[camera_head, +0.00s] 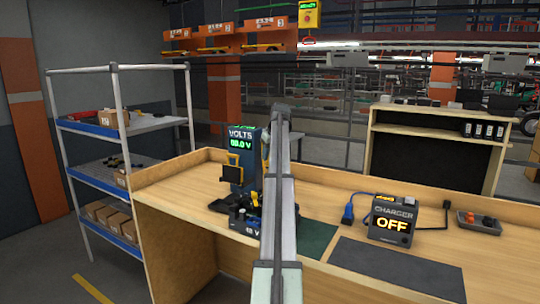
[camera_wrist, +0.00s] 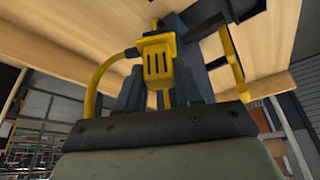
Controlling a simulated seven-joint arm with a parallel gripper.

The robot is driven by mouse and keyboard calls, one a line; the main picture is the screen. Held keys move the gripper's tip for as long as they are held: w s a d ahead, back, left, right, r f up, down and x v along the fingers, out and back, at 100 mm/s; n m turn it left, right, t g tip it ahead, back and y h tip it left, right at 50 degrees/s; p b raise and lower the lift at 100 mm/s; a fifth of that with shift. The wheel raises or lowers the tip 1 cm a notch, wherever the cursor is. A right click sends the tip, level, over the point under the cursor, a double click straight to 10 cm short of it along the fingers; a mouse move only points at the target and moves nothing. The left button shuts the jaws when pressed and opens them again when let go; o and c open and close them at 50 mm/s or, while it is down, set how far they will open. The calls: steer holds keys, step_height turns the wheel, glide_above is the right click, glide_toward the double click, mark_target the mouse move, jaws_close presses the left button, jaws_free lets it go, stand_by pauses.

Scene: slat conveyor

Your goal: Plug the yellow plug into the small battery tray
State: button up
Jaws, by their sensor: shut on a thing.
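The yellow plug (camera_wrist: 157,58), a slotted block with a yellow cable, is at the jaws of my gripper (camera_wrist: 163,75) in the wrist view. The gripper appears shut on it. In the head view my arm hides the gripper and most of what it holds. A blue battery unit marked 48 V (camera_head: 245,225) sits on the bench, partly behind my arm, with black parts around it. I cannot make out a separate small battery tray or its socket there.
A blue voltmeter (camera_head: 242,155) reading about 00.0 V stands behind the battery unit. A charger (camera_head: 392,218) showing OFF, with a blue plug (camera_head: 348,213) beside it, is at right. A dark mat (camera_head: 395,268) lies bare in front. A grey tray (camera_head: 478,223) holds small parts.

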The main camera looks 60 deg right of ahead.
steer(key=m+h, duration=0.1)
steer(key=m, duration=0.2)
steer(key=m+g, duration=0.1)
steer(key=m, duration=0.2)
steer(key=shift+g+h, duration=0.3)
steer(key=shift+h, duration=0.1)
steer(key=m+g, duration=0.1)
steer(key=m, duration=0.2)
steer(key=m+g, duration=0.1)
steer(key=m, duration=0.2)
steer(key=shift+h, duration=0.3)
steer(key=s+a, duration=0.3)
steer(key=a, duration=0.9)
steer(key=s+a, duration=0.4)
steer(key=a, duration=0.7)
steer(key=shift+s+a, duration=0.25)
steer(key=shift+a, duration=0.1)
steer(key=shift+f, duration=4.7)
steer(key=shift+f, duration=1.1)
